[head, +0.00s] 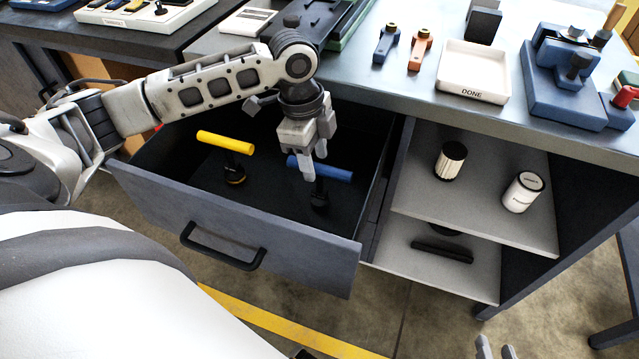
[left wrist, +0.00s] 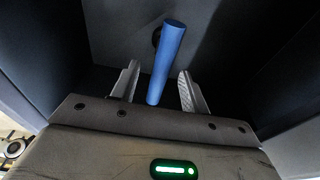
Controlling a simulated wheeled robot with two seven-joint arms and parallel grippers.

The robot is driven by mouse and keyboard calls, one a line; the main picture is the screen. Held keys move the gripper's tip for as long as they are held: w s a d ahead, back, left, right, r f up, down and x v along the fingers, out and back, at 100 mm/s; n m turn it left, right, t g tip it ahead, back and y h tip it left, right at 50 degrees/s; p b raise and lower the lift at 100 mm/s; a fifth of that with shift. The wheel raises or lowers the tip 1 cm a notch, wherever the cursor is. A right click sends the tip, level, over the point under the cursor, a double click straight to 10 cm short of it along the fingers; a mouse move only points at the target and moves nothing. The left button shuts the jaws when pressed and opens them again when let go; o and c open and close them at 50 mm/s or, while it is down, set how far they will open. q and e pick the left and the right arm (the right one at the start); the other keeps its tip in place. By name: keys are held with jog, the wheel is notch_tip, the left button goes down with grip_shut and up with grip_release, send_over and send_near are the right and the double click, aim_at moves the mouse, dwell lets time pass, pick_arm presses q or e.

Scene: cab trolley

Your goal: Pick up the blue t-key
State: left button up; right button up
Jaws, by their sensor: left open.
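The blue t-key (head: 336,173) stands in the open drawer, its blue crossbar on top of a dark stem. My left gripper (head: 314,166) points down into the drawer at the left end of that bar and partly hides it. In the left wrist view the blue t-key (left wrist: 166,62) lies between the two parted fingers of the left gripper (left wrist: 159,72), with a gap on each side. The left gripper is open. My right gripper (head: 497,350) shows only its fingertips at the bottom edge, apart and empty.
A yellow t-key (head: 225,142) stands in the drawer's left part. The drawer's front wall (head: 215,222) and sides surround the left gripper. The worktop above holds a white DONE tray (head: 473,72) and a blue fixture (head: 566,85). Open shelves (head: 480,205) with cans are on the right.

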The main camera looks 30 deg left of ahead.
aim_at(321, 177)
pick_arm(q)
jog(key=f, duration=0.2)
jog(key=d+f+b, duration=0.1)
jog(key=f, duration=0.2)
jog(key=shift+w+f, duration=0.2)
jog(key=shift+f, duration=0.1)
jog(key=shift+r, duration=0.1)
grip_shut()
